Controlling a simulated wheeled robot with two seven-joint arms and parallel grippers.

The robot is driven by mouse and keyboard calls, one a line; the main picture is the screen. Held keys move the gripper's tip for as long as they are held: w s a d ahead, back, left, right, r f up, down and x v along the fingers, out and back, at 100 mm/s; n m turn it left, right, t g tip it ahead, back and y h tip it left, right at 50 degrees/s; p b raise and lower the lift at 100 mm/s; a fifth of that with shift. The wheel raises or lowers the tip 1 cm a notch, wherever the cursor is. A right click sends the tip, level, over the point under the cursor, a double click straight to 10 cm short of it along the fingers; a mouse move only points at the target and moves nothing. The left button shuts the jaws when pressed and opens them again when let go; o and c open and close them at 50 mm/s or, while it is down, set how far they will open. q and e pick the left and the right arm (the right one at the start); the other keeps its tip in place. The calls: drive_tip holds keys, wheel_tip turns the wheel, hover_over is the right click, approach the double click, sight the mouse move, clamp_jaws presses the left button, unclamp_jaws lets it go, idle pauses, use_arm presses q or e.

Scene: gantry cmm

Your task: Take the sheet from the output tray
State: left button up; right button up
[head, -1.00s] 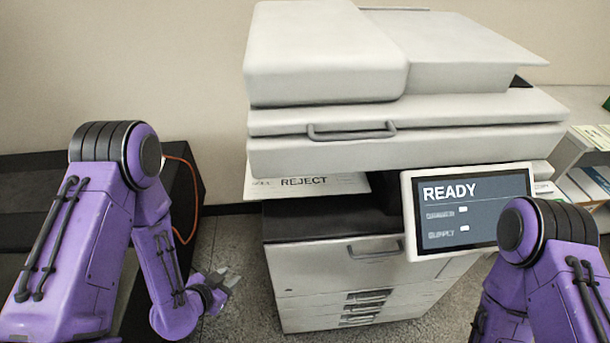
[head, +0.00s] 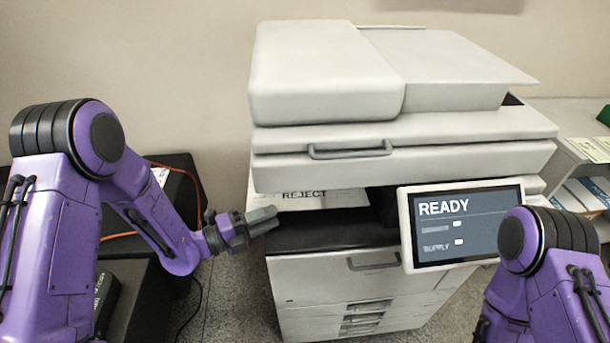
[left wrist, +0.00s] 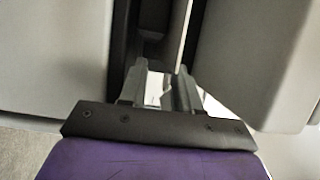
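The copier's dark output tray (head: 335,236) lies in the recess below the scanner. A white sheet-like surface printed REJECT (head: 335,200) shows above it at the left of the recess; I cannot tell whether it is loose paper or a panel. My left gripper (head: 268,219) is at the recess's left front corner, pointing right, just below that white surface. In the left wrist view its fingers (left wrist: 160,88) are apart, with a narrow bright strip showing between and beyond them. I cannot see it holding anything. My right gripper is hidden.
The READY screen (head: 462,222) juts out at the recess's right front. The scanner body (head: 400,155) overhangs the tray. A black cabinet (head: 175,178) with an orange cable stands at the left. A shelf (head: 580,150) with papers is at the right.

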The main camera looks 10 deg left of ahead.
use_arm(q)
drive_tip(key=x, duration=0.3)
drive_tip(key=shift+s+d+r+p, duration=0.1)
drive_tip(key=shift+s+r+p, duration=0.1)
drive_tip(key=shift+r+p, duration=0.1)
drive_tip(key=shift+w+d+f, duration=0.1)
drive_tip(key=shift+w+d, duration=0.05)
drive_tip(key=shift+d, duration=0.05)
use_arm(e)
drive_tip(key=shift+r, duration=0.7)
use_arm(q)
clamp_jaws()
drive_tip(key=shift+a, duration=0.1)
